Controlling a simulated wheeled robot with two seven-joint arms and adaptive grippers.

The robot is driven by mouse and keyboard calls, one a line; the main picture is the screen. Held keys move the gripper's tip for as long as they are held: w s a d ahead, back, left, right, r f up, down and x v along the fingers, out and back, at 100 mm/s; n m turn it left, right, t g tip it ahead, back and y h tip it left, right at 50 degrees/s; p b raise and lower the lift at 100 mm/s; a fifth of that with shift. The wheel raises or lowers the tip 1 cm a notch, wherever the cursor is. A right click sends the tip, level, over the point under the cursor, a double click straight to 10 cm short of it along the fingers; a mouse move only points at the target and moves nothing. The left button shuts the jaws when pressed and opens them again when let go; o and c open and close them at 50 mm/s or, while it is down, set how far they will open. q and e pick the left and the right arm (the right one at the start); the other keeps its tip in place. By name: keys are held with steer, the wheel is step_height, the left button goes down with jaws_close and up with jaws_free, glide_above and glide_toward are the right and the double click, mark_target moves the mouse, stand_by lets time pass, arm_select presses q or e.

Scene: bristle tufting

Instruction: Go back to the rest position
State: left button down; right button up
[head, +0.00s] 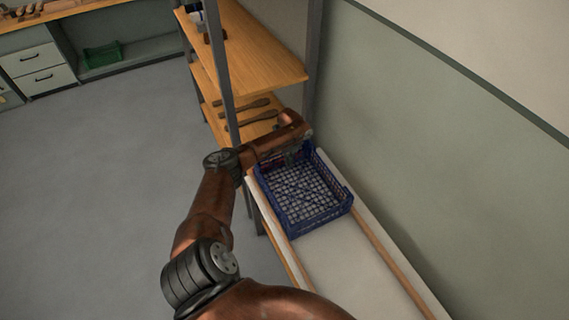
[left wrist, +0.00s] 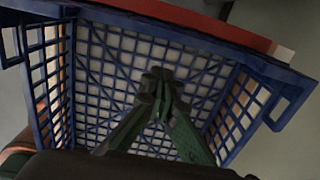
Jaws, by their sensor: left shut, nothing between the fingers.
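My left arm reaches across the head view to the far end of a blue plastic crate. My left gripper (head: 296,154) points down over that end, small and dark in the head view. In the left wrist view its green-grey fingers (left wrist: 158,82) are shut with their tips together and nothing between them. The blue crate (head: 322,219) has lattice walls and a grid floor, and looks empty. Its lattice side also shows around the fingers in the left wrist view (left wrist: 60,85). I cannot tell whether the fingers touch it. My right gripper is not in view.
The crate stands on a white bench top (head: 345,275) with wooden side rails, against a wall. A wooden shelf unit (head: 250,50) with grey posts stands just beyond, with long-handled tools on a lower shelf. Open grey floor lies left. A drawer bench (head: 45,70) stands far left.

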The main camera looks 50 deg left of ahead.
arm_select(q)
step_height(320, 180, up, 6)
steer(key=p, duration=0.1)
steer(key=shift+d+r, duration=0.1)
